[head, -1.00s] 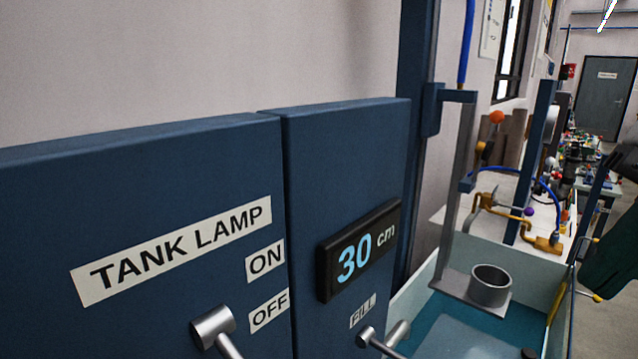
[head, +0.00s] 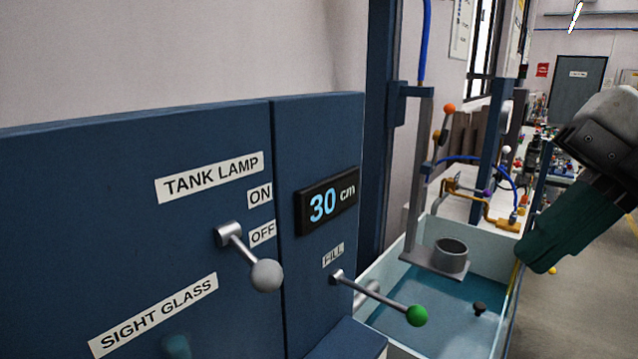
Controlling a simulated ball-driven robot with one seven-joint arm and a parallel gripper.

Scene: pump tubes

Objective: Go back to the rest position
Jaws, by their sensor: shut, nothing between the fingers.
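One of my arm's links shows at the right edge of the head view, grey with a dark green section that slants down to the left beside the water tank (head: 512,318). My gripper's fingers are not seen in this view, so their place is hidden from me. The arm part is apart from the blue panel (head: 100,200) and its levers. In the picture it overlaps the tank's right rim; whether it touches cannot be told.
The panel has a white-knobbed TANK LAMP lever (head: 266,275), a green-knobbed FILL lever (head: 416,315) and a display (head: 327,203) reading 30 cm. A grey cup (head: 450,256) stands on a bracket over the tank. Open floor (head: 600,300) lies to the right.

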